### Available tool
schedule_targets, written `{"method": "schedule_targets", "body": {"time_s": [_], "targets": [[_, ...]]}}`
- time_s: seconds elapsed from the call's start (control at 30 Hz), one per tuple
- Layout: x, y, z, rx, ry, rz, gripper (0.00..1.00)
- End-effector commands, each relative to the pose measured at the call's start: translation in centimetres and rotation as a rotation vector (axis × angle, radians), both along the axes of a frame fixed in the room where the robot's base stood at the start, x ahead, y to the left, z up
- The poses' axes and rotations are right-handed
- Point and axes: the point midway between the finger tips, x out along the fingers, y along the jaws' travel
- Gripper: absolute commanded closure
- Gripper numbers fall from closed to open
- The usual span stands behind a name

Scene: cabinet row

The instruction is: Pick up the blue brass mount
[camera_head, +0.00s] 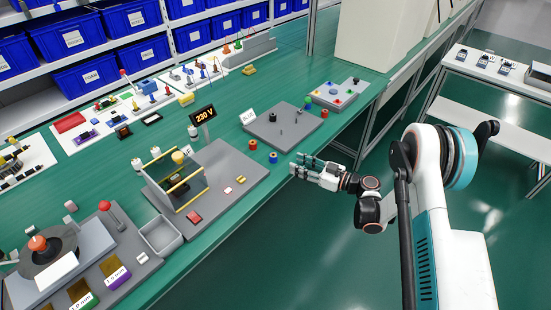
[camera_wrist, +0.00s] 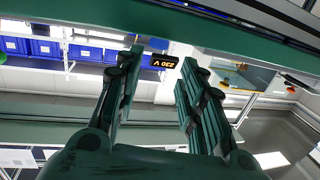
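A small blue cylinder with a brass-yellow part (camera_head: 273,157), which looks like the blue brass mount, stands on the green bench top near its front edge. A similar red and brass piece (camera_head: 253,144) stands just beyond it to the left. My gripper (camera_head: 298,165) is at the bench's front edge, a little right of the blue piece and apart from it. In the wrist view my gripper (camera_wrist: 162,60) has its two dark green fingers apart with nothing held between them. The blue mount cannot be made out in the wrist view.
A grey plate with a pin (camera_head: 284,128) lies behind the mounts. A grey fixture with a clear yellow-edged guard (camera_head: 182,188) and a 230 V display (camera_head: 203,115) stand to the left. A grey button box (camera_head: 335,95) is farther right. Green bench (camera_head: 228,228) is bare along the front.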

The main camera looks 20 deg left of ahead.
Motion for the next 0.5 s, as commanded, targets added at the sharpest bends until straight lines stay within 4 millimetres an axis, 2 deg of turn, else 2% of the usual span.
{"method": "schedule_targets", "body": {"time_s": [0.1, 0.23, 0.5], "targets": [[0.4, 2.5, -0.4, -0.001, 0.000, 0.004, 0.64], [0.8, 4.6, -0.4, -0.001, 0.000, 0.003, 0.64], [1.3, 6.3, -0.4, -0.002, 0.001, 0.001, 0.64]]}}
